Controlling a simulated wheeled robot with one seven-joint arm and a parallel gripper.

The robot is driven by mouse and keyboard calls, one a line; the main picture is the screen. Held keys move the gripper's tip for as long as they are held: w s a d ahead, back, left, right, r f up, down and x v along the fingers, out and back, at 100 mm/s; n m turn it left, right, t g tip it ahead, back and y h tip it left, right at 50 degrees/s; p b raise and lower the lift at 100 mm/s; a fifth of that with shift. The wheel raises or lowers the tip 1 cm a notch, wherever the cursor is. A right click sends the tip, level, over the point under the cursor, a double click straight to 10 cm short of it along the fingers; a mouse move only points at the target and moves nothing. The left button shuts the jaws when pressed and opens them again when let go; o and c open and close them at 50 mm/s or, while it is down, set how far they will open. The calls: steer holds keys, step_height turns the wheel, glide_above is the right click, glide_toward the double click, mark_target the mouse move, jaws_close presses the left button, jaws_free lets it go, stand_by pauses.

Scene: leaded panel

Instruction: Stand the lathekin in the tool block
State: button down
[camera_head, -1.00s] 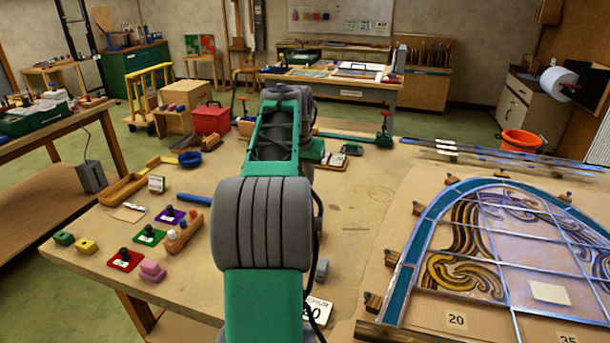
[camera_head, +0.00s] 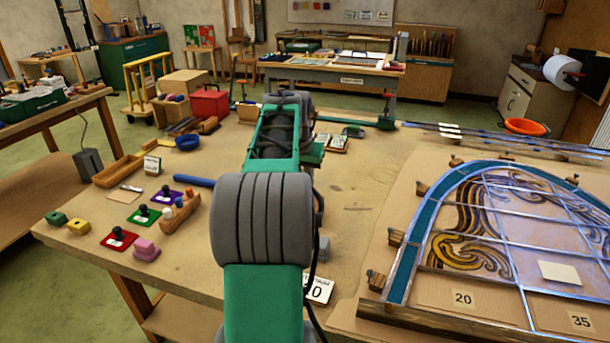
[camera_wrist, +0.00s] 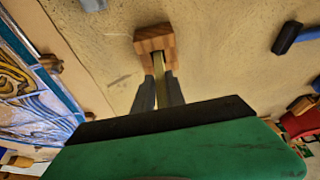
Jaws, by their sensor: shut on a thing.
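My gripper (camera_wrist: 159,80) shows in the wrist view, its two grey fingers shut on a narrow, yellowish strip, which I take to be the lathekin (camera_wrist: 159,68). The strip runs from between the fingers up to a striped wooden block (camera_wrist: 155,38), likely the tool block. Its far end meets a dark notch in the block's near side. I cannot tell whether it is inside the notch or only over it. In the head view my own arm hides the gripper, the strip and the block.
The leaded panel (camera_head: 400,262) lies at the right, with wooden blocks (camera_head: 375,280) along its edge. A blue bar (camera_head: 193,181), a wooden rack (camera_head: 181,214) and coloured pads (camera_head: 118,238) lie to the left. Bare tabletop (camera_head: 350,200) lies between arm and panel.

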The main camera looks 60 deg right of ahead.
steer(key=shift+f, duration=0.4)
steer(key=c, duration=1.3)
jaws_free()
